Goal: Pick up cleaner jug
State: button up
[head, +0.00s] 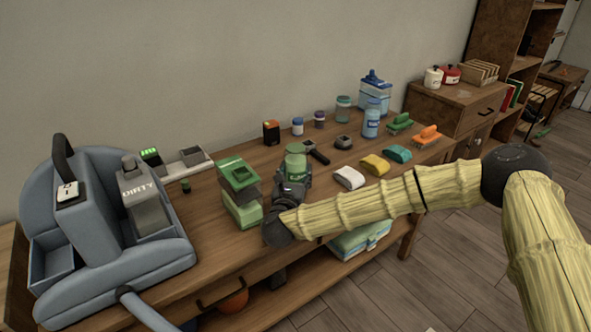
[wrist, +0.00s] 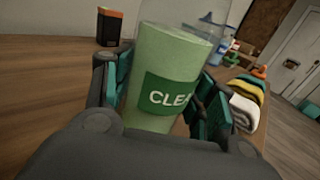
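The cleaner jug (head: 296,160) is a green container with a rounded top, near the middle of the wooden table. In the wrist view the jug (wrist: 164,75) fills the middle, with a dark green label reading "CLEA" and a clear upper part. My gripper (head: 295,188) is at the jug, low over the table. In the wrist view its teal-padded fingers (wrist: 160,100) stand on both sides of the jug, very close to it. Whether both pads press on it is unclear. The jug's base is hidden.
A green-lidded box (head: 240,190) stands just left of my gripper. A dark-handled tool (head: 317,152) lies behind it. White (head: 348,177), yellow (head: 376,165) and teal (head: 398,153) cloths or sponges lie to the right. A large blue-grey caddy (head: 100,250) takes up the left end.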

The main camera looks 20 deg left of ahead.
aim_at(294, 169)
jog(key=c, duration=0.3)
jog(key=shift+r, duration=0.1)
jog(key=shift+r, duration=0.2)
notch_tip(294, 169, up, 3)
jog(key=shift+r, duration=0.1)
jog(key=s+d, duration=0.3)
jog(key=s, duration=0.4)
jog(key=s+d+r+b, duration=0.1)
jog(key=s+d, duration=0.2)
jog(key=s, duration=0.4)
jog(key=shift+s+d+r, duration=0.15)
jog(key=shift+s, duration=0.25)
